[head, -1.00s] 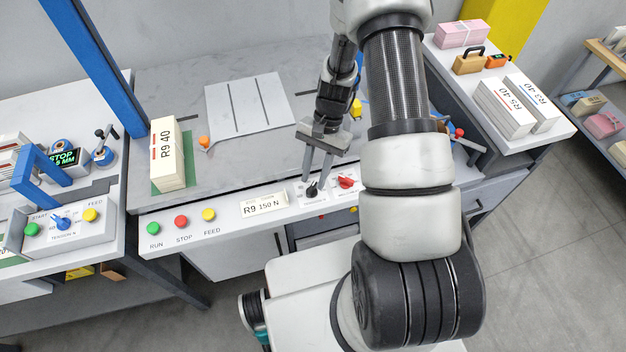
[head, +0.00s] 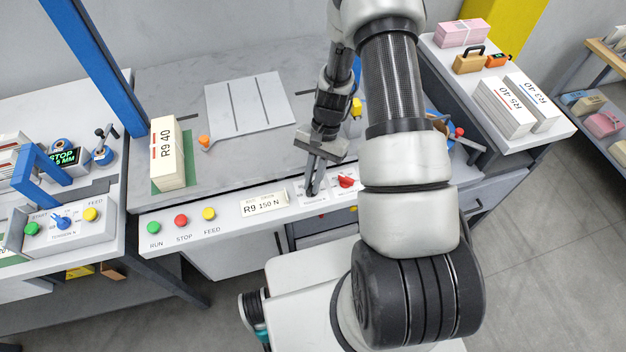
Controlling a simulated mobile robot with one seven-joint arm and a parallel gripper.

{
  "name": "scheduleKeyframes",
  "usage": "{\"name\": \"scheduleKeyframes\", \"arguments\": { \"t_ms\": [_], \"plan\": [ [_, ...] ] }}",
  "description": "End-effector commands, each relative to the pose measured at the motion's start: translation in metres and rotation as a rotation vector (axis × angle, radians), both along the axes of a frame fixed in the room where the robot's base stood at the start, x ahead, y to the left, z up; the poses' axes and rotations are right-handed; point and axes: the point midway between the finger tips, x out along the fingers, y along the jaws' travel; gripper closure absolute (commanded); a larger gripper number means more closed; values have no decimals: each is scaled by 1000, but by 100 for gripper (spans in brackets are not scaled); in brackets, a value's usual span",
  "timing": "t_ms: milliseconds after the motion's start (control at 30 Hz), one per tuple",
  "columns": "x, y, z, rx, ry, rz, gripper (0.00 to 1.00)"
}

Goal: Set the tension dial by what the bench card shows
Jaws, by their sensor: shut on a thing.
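The bench card (head: 264,205) lies on the front panel of the middle bench and reads "R9 150 N"; its smaller print is too small to read. My gripper (head: 313,186) points down at the panel just right of the card. Its fingers are shut on the black dial knob (head: 311,193), which they mostly hide. The pointer direction and the scale marks around the knob cannot be made out. I cannot tell from the frame whether this knob is labelled as tension.
A red knob (head: 346,182) sits close right of my gripper. Green (head: 153,228), red (head: 181,221) and yellow (head: 208,214) buttons are at the panel's left. An R9 40 stack (head: 167,153) stands on the bench. The left machine has a blue dial (head: 61,222).

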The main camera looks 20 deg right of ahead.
Motion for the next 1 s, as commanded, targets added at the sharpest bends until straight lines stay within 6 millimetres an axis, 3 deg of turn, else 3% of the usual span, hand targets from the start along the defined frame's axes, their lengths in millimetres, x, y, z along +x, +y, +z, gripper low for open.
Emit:
{"name": "scheduleKeyframes", "arguments": {
  "t_ms": [267, 1000],
  "plan": [
    [2, 1, -2, 0, -1, 126, 100],
    [3, 5, 0, -1, -2, 678, 100]
  ]
}}
